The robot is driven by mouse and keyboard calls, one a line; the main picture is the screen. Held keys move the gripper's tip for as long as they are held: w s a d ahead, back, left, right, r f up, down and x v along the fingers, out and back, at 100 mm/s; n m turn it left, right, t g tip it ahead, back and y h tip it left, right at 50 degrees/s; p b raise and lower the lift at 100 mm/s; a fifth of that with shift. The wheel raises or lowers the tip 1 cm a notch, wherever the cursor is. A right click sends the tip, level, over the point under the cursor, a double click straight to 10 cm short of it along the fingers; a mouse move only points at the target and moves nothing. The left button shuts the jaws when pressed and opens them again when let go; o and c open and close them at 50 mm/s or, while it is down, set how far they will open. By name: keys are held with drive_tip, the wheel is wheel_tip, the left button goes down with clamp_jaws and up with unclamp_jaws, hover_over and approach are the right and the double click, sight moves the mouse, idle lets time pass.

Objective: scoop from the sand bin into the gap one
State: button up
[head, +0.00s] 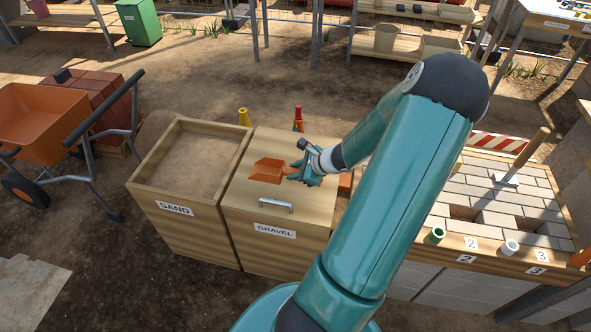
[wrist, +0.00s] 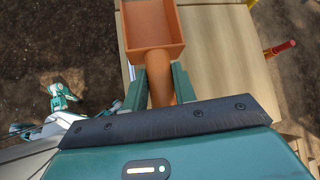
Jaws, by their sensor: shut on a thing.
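My gripper (head: 308,174) is shut on the handle of an orange scoop (head: 267,171), held over the lid of the gravel bin (head: 285,187). In the wrist view the scoop (wrist: 153,24) points away between my fingers (wrist: 158,88), and its tray looks empty. The sand bin (head: 175,215) stands open to the left of the gravel bin, with pale sand (head: 200,160) inside. The paved bench (head: 480,190) at the right has dark gaps near the labels 2 and 3. No label 1 shows; gap one appears hidden behind my arm.
The gravel bin's lid is closed, with a metal handle (head: 290,204). An orange wheelbarrow (head: 45,120) is at the left.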

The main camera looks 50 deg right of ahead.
clamp_jaws()
idle(1.6)
